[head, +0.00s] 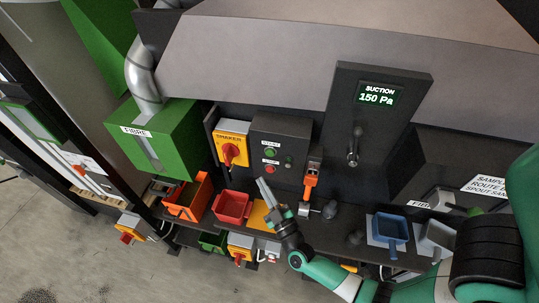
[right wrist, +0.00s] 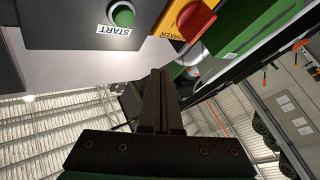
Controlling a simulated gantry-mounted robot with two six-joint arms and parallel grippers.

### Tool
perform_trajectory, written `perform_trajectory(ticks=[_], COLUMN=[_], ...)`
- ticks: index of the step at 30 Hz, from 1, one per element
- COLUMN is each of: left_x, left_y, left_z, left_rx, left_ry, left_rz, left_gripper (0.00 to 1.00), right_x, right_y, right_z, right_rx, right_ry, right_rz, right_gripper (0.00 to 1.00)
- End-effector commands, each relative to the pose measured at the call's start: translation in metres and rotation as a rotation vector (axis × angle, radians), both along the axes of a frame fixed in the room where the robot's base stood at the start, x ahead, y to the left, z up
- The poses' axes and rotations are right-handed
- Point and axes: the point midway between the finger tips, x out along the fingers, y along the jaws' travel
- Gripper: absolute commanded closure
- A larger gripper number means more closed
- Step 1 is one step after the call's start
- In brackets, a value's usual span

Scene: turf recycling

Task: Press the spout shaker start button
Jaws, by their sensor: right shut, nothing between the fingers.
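The green start button (head: 270,152) sits on a dark control box (head: 292,130), above a red button (head: 270,170). In the right wrist view the green button (right wrist: 122,14), labelled START, is at the top edge, left of centre. My right gripper (head: 262,184) reaches in from the lower right, its fingers pointing up toward the box. Its fingertips appear just below the red button in the head view; I cannot tell the gap to the panel. In the right wrist view its fingers (right wrist: 161,78) are shut and empty, and look apart from the button. My left gripper is not in view.
A yellow SHAKER box with a red rotary switch (head: 232,152) is left of the control box. An orange-handled lever (head: 311,178) stands to its right. A red bin (head: 232,206), an orange bin (head: 188,198) and a blue tray (head: 388,230) line the shelf below.

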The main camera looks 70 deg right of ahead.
Motion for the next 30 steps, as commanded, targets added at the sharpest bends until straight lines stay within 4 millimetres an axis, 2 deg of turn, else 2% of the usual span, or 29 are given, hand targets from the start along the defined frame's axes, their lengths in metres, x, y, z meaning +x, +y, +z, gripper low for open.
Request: perform_trajectory(ticks=[9, 15, 21, 30], left_x=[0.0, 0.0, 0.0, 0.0], left_y=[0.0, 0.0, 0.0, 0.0], left_z=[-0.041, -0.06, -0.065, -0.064], left_rx=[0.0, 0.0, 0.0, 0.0], left_ry=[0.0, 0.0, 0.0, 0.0], left_rz=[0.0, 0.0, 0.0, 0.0], left_gripper=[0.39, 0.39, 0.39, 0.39], right_x=[0.005, 0.009, 0.01, 0.01], right_y=[-0.045, -0.069, -0.08, -0.08], right_z=[-0.007, -0.004, -0.001, 0.0], right_rx=[-0.002, -0.003, -0.001, 0.0], right_ry=[-0.004, -0.002, 0.0, 0.001], right_rz=[-0.006, -0.003, -0.002, -0.002], right_gripper=[1.0, 1.0, 1.0, 1.0])
